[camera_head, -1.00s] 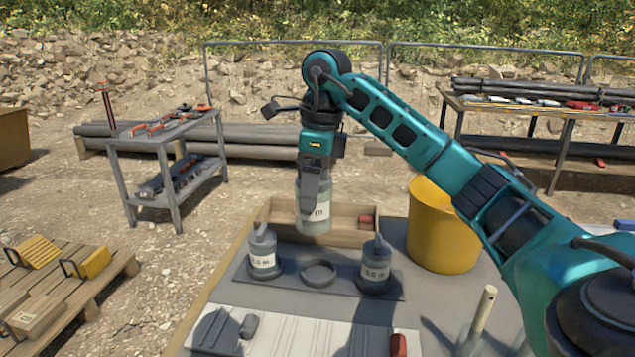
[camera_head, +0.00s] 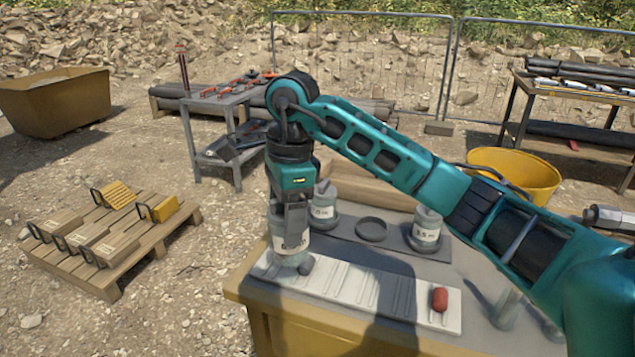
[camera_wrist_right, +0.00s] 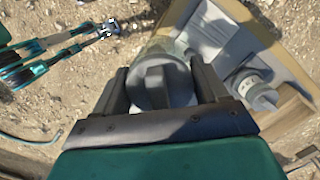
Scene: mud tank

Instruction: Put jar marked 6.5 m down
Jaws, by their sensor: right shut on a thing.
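My right gripper (camera_head: 290,205) is shut on a clear jar (camera_head: 287,243) with a white label, partly covered by the fingers; its number is not readable. The jar is upright at the left end of the white grooved tray (camera_head: 380,290); I cannot tell if it touches. In the right wrist view the jar's grey lid (camera_wrist_right: 162,82) sits between the fingers (camera_wrist_right: 165,95). A dark grey mat (camera_head: 395,258) holds two other labelled jars, one left (camera_head: 322,208) and one right (camera_head: 426,232), with an empty ring (camera_head: 371,229) between them. Another teal arm end (camera_wrist_right: 108,28), seemingly my left gripper, shows small there.
A wooden box (camera_head: 365,187) stands behind the mat, a yellow tub (camera_head: 520,172) at the right. A pallet (camera_head: 110,240) lies on the ground left.

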